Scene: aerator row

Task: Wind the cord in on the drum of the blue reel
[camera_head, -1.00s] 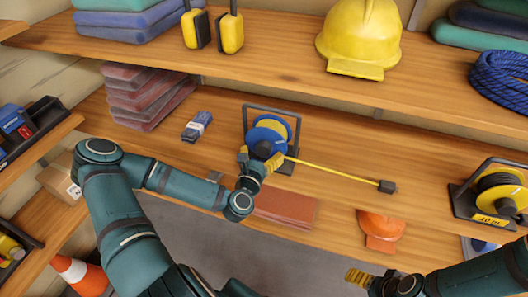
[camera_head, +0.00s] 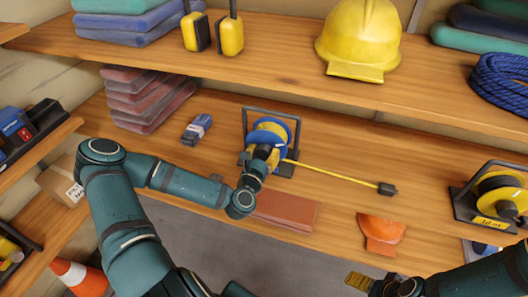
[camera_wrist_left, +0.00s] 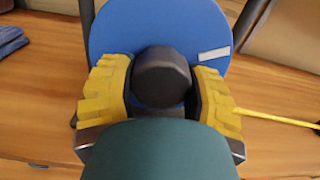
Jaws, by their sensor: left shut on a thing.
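The blue reel (camera_head: 269,131) stands on the middle shelf in a dark frame, with yellow on its drum. It also shows as a blue disc with a pale label in the left wrist view (camera_wrist_left: 118,28). The yellow cord (camera_head: 335,174) runs out to the right along the shelf to a dark plug (camera_head: 387,189). My left gripper (camera_head: 263,152) is shut on the reel's black crank knob (camera_wrist_left: 162,75), one yellow finger on each side. My right gripper (camera_head: 359,281) is low at the front, away from the reel; its finger opening is unclear.
A blue-grey small item (camera_head: 197,129) lies left of the reel. A second reel, yellow and black (camera_head: 497,195), stands at the right. The upper shelf (camera_head: 270,70) overhangs behind.

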